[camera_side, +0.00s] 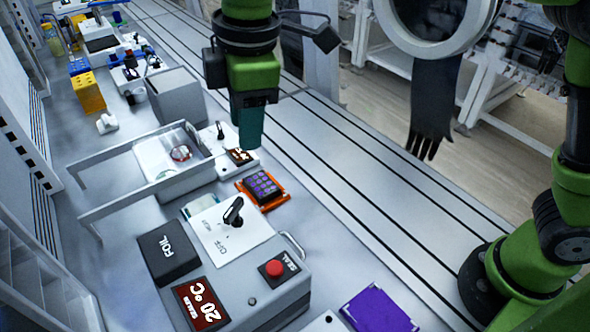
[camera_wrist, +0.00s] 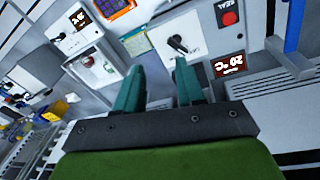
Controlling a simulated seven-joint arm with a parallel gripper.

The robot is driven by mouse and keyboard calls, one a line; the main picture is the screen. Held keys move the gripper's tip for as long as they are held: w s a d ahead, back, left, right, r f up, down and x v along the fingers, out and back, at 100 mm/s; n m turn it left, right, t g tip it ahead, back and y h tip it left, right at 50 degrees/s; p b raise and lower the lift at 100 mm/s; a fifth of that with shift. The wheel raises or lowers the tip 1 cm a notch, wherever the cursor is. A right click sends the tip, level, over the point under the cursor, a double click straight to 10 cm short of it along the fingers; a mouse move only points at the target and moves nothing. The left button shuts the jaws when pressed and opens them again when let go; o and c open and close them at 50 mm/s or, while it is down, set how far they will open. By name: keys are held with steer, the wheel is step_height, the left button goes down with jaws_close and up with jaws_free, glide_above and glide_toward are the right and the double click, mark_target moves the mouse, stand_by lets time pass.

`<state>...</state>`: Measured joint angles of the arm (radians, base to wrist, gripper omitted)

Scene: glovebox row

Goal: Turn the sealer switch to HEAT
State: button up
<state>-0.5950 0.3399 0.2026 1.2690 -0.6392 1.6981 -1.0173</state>
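The sealer (camera_side: 275,290) is a grey box with a white dial plate (camera_side: 250,242), a red SEAL button (camera_side: 274,268) and a display (camera_side: 201,306) reading 20 °C. Its switch (camera_side: 234,211) is a black lever knob on that plate. An OFF label shows below the knob; the other lettering is too small to read surely. The switch also shows in the wrist view (camera_wrist: 177,45), beyond my fingertips. My gripper (camera_side: 250,146) hangs above the bench, behind the switch in the side view and apart from it. In the wrist view its teal fingers (camera_wrist: 159,66) are spread with nothing between.
A black FOIL block (camera_side: 167,252) sits beside the dial plate. An orange-framed keypad (camera_side: 262,187) and a second unit with a lever (camera_side: 220,131) stand behind it. A metal rail frame (camera_side: 140,198) rises at left. A purple item (camera_side: 380,310) lies at front right.

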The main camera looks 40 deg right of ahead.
mark_target(228, 213)
steer(key=s+a+r+n+g, duration=0.1)
steer(key=a+r+n, duration=0.4)
steer(key=n, duration=0.4)
steer(key=shift+h, duration=0.3)
steer(key=f, duration=1.7)
steer(key=shift+a+f, duration=0.2)
steer(key=shift+f, duration=0.15)
jaws_close()
